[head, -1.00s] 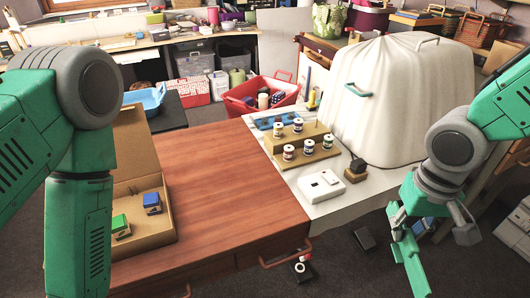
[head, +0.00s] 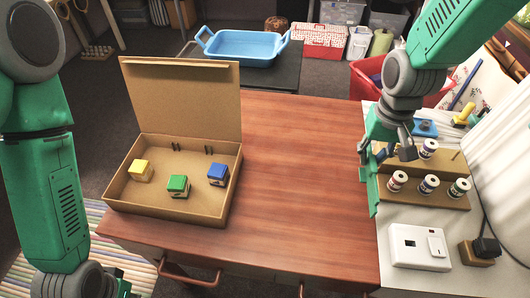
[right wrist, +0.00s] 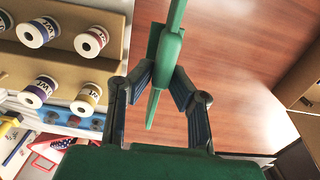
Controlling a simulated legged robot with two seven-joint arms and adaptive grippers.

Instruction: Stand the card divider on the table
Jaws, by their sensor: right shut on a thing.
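The card divider (head: 372,180) is a thin green piece. My right gripper (head: 388,150) is shut on it and holds it above the seam between the brown wooden table (head: 310,190) and the white-topped surface. In the right wrist view the divider (right wrist: 172,48) shows nearly edge-on between the two dark fingers of the gripper (right wrist: 160,85), with the wooden surface behind it. A gap below it cannot be measured.
An open cardboard box (head: 165,205) with yellow, green and blue blocks stands at the table's left. A wooden thread rack (head: 420,200) with several spools and a white device (head: 418,247) are to the right. The table's middle is clear. A blue tray (head: 245,48) lies beyond.

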